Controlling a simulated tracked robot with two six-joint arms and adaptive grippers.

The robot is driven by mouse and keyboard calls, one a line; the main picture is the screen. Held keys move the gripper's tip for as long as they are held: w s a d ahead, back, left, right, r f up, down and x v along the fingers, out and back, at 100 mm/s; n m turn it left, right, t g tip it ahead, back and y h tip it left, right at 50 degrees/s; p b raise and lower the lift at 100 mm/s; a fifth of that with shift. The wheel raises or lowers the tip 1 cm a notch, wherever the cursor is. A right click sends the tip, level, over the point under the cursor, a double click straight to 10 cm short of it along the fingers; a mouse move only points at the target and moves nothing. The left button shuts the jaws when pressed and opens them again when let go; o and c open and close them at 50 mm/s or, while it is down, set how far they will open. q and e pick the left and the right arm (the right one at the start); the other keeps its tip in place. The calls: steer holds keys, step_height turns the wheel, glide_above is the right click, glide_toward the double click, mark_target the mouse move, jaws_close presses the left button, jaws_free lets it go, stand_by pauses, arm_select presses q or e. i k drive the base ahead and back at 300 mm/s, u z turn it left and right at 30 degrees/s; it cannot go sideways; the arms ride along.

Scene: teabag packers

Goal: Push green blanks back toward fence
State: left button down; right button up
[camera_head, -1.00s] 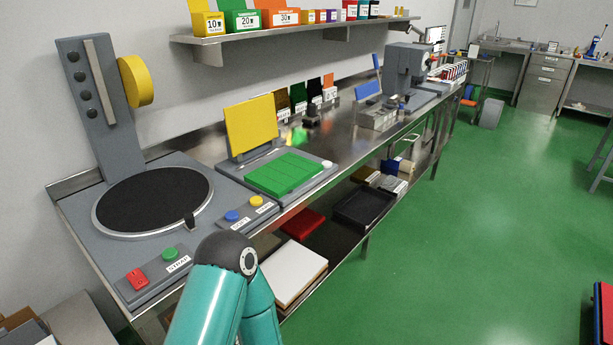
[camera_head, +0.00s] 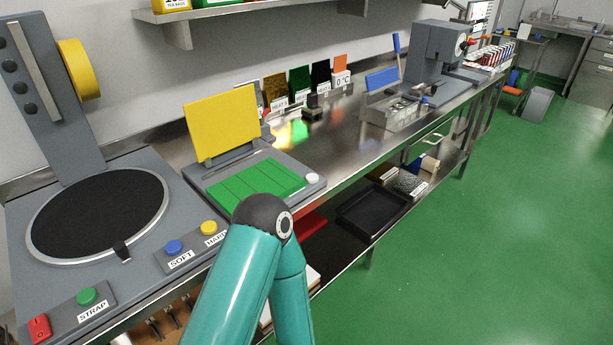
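The green blanks (camera_head: 257,181) lie flat side by side as a ribbed green block on a grey station plate (camera_head: 212,203). An upright yellow panel (camera_head: 222,124) stands along the back of this station. A strip of grey shows between the panel and the green block. I cannot tell whether this panel is the fence. A teal arm of mine rises from the bottom, and its dark elbow covers the station's front edge near the green block. Neither gripper shows in the view.
A round black turntable (camera_head: 95,214) with a tall grey post is at left. Blue and yellow buttons (camera_head: 174,247) sit in front of the station. Colored cards (camera_head: 299,80) stand behind it. A metal tray (camera_head: 394,112) is farther right. A shelf (camera_head: 200,14) hangs above.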

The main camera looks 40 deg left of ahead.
mark_target(269, 175)
steer(key=z, duration=0.2)
steer(key=i, duration=0.75)
steer(key=u, duration=1.25)
